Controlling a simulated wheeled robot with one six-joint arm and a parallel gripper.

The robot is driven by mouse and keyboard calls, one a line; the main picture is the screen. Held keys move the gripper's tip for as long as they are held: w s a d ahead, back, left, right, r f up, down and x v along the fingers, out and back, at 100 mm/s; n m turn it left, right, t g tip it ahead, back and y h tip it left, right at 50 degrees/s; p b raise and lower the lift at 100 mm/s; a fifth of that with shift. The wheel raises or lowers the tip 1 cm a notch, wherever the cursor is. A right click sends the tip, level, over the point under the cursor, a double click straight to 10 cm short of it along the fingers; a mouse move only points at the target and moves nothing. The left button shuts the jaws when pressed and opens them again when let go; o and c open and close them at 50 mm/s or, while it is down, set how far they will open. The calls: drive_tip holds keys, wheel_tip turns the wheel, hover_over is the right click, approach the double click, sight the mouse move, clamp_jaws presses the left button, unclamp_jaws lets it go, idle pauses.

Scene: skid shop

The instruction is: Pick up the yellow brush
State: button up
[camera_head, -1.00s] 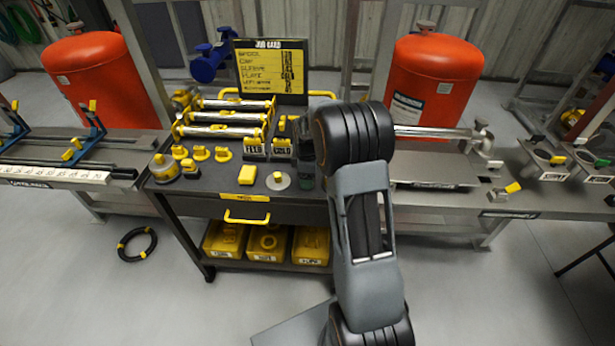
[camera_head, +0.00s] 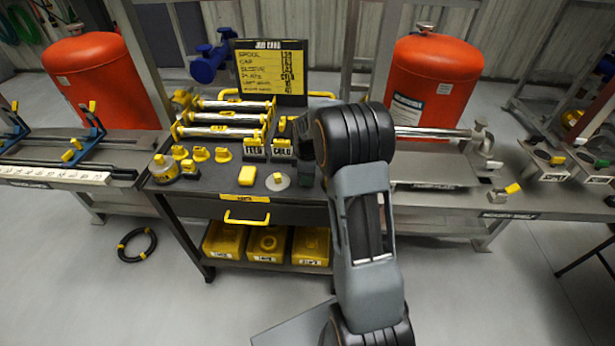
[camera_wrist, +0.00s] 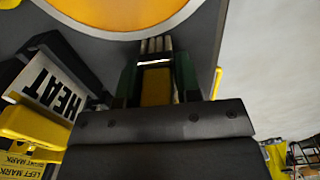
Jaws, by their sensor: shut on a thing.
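My gripper (camera_wrist: 155,72) has dark green fingers, and they are closed on a yellow block-like piece, the yellow brush (camera_wrist: 155,88), in the wrist view. Pale bristle-like strips show just beyond the fingertips. The dark grey gripper body hides the near part of the brush. In the head view my gripper (camera_head: 307,165) is low over the right part of the trolley top, left of my arm's black joint. The brush cannot be made out there. I cannot tell whether it still touches the trolley top.
A job card (camera_head: 271,72) stands behind. Steel benches (camera_head: 455,180) flank it; red tanks (camera_head: 434,80) stand behind.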

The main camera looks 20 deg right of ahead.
drive_tip(key=shift+r, duration=0.4)
wheel_tip(320, 180, up, 2)
drive_tip(key=shift+r, duration=0.2)
drive_tip(key=s+a+r, duration=0.7)
drive_tip(key=s+r, duration=0.2)
drive_tip(key=s, duration=0.3)
drive_tip(key=shift+r+b, duration=0.25)
drive_tip(key=shift+b, duration=0.05)
drive_tip(key=shift+s, duration=0.1)
drive_tip(key=o, duration=0.3)
drive_tip(key=shift+c, duration=1)
